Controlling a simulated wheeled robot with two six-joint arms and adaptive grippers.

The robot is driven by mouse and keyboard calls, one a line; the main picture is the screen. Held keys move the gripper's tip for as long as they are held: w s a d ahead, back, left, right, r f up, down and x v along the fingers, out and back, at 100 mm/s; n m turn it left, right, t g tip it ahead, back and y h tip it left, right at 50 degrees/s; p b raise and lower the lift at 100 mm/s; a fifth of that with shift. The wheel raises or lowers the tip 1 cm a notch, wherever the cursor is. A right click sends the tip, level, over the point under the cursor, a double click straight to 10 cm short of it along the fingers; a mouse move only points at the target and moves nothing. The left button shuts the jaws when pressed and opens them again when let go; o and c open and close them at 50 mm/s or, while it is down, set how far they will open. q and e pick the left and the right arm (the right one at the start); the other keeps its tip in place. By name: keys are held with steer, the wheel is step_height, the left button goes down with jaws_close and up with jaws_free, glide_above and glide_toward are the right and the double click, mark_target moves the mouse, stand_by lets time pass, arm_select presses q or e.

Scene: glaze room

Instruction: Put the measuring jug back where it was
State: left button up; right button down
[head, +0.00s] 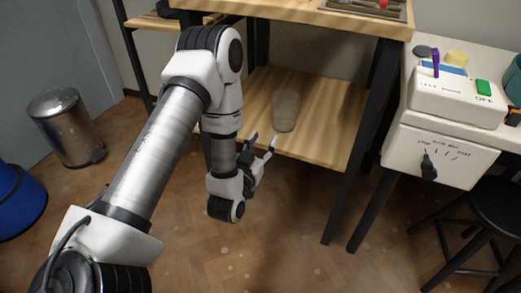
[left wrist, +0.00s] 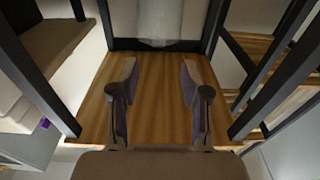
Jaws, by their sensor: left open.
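The measuring jug (head: 286,110) is a clear, greyish vessel standing upright on the wooden lower shelf (head: 330,112) of the table. My left gripper (head: 262,141) is open and empty at the front edge of that shelf. Its fingers point toward the jug and are apart from it. In the left wrist view the two open fingers (left wrist: 160,95) are seen over the wooden shelf, with nothing between them. A pale translucent shape at the top of that view looks like the jug (left wrist: 166,22). My right gripper is not in view.
The tabletop (head: 290,12) overhangs the shelf, and dark legs (head: 352,165) flank it. A white control box (head: 440,155) and a black stool (head: 492,205) stand on the right. A metal bin (head: 66,130) and a blue bin (head: 18,200) stand left. The floor in front is clear.

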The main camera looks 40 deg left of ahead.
arm_select(q)
steer(key=s+d+f+m+g+h+b, duration=0.1)
steer(key=s+d+f+g, duration=0.25)
steer(key=f, duration=0.45)
steer(key=s+d+f+g+h+b, duration=0.1)
steer(key=s+d+f+g+h, duration=0.2)
steer(key=f, duration=0.4)
steer(key=s+d+f+m+g+b, duration=0.1)
steer(key=s+f+g, duration=0.35)
steer(key=f, duration=0.35)
steer(key=s+d+f+g, duration=0.1)
steer(key=s+f+g, duration=0.2)
steer(key=s, duration=0.5)
steer(key=s+d+f+g, duration=0.1)
steer(key=s+f+g, duration=0.3)
steer(key=s, duration=0.4)
steer(key=shift+d+f+h, duration=0.3)
steer(key=shift+d+f, duration=0.1)
steer(key=shift+f, duration=0.1)
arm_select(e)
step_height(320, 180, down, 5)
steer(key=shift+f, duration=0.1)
